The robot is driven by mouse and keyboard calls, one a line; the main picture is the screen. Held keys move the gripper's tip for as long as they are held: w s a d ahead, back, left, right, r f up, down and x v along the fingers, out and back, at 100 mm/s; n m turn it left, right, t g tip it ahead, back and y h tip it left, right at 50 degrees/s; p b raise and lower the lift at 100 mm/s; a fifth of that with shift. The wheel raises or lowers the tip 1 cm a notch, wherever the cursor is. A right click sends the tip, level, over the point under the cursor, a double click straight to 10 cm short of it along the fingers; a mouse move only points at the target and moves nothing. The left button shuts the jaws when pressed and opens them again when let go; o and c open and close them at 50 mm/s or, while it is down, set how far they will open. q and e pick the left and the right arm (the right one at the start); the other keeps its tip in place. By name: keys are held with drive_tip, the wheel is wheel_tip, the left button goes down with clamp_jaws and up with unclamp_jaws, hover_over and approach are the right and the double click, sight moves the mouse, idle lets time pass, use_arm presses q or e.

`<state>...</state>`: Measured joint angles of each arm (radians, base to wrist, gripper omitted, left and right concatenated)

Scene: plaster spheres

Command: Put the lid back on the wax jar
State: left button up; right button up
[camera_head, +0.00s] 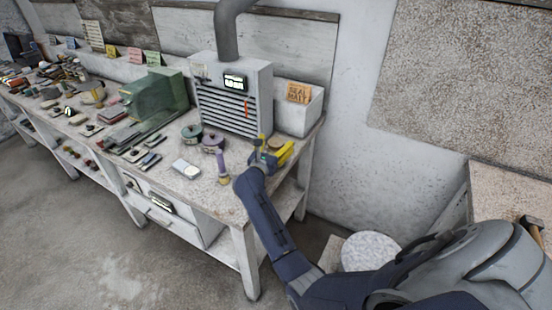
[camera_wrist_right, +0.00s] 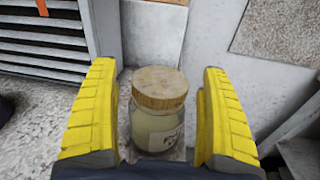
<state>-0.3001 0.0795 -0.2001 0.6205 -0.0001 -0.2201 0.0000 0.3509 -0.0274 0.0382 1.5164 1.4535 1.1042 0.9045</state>
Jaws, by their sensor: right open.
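The wax jar (camera_wrist_right: 157,130) stands upright in the right wrist view, a clear jar with pale contents and a partly visible label. Its round wooden lid (camera_wrist_right: 160,86) sits on top of the jar's mouth and looks level. My right gripper (camera_head: 274,153) is at the right end of the workbench. Its yellow fingers are open, one on each side of the jar and lid, with visible gaps in the right wrist view (camera_wrist_right: 160,110). In the head view, the gripper mostly hides the jar. My left gripper is not in view.
The workbench (camera_head: 205,195) carries a grey slatted unit (camera_head: 234,95) with a pipe, just behind the gripper. A white box with an orange card (camera_head: 298,92) stands beside it.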

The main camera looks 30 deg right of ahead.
clamp_jaws()
idle(0.5)
drive_tip(key=shift+r, duration=0.2)
wheel_tip(320, 180, up, 20)
drive_tip(key=shift+f, duration=0.15)
idle(0.4)
idle(0.3)
